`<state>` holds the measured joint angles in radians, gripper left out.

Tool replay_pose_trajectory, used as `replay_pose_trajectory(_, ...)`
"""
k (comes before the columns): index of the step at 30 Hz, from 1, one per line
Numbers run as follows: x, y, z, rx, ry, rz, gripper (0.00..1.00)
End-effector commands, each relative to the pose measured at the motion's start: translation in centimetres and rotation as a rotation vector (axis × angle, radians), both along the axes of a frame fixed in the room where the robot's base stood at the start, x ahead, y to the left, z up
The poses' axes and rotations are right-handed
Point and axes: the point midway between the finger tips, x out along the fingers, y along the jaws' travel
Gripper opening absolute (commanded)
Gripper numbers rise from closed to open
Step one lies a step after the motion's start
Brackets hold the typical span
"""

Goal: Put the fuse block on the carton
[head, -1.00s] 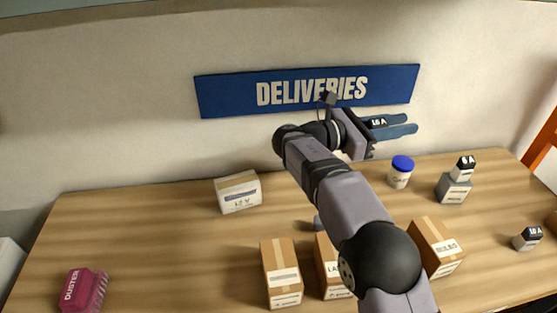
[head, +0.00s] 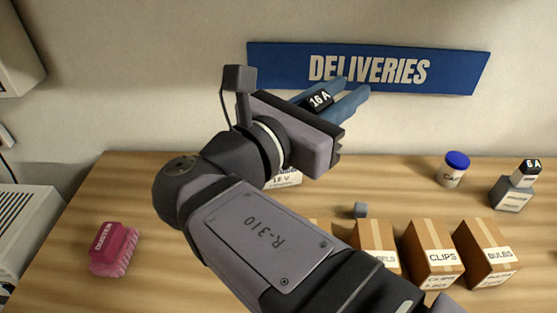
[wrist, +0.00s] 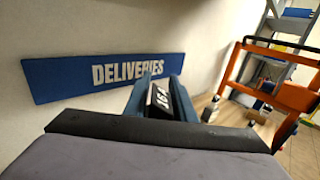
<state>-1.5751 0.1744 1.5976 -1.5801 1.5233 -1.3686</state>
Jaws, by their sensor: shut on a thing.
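My gripper (head: 340,95) is shut on a black and white fuse block (head: 318,101) marked 16 A, held between its blue fingers high above the table, before the wall sign. The wrist view shows the block (wrist: 158,98) between the fingers as well. A carton (head: 286,180) with a white label stands on the table behind my gripper and arm, mostly hidden. Other taped cartons stand in a row at the front: one marked CLIPS (head: 432,252), one marked BULBS (head: 487,252), and one with a partly hidden label (head: 376,240).
A grey box (head: 511,195) at the right bears a block marked 6 A (head: 525,172). A blue-lidded jar (head: 454,169) stands left of it. A small grey cube (head: 360,210) lies behind the cartons. A pink duster (head: 113,248) lies on the left, with bare table (head: 165,215) around it.

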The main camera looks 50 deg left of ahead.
Motion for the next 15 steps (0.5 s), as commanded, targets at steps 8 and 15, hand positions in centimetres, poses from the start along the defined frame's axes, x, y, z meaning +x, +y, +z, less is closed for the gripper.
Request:
replay_pose_trajectory(8, -1.1, -0.6, -5.8, -0.007, -0.001, 0.152, 0.0)
replay_pose_trajectory(15, -1.6, 0.0, -11.1, -0.005, -0.001, 0.254, 0.0)
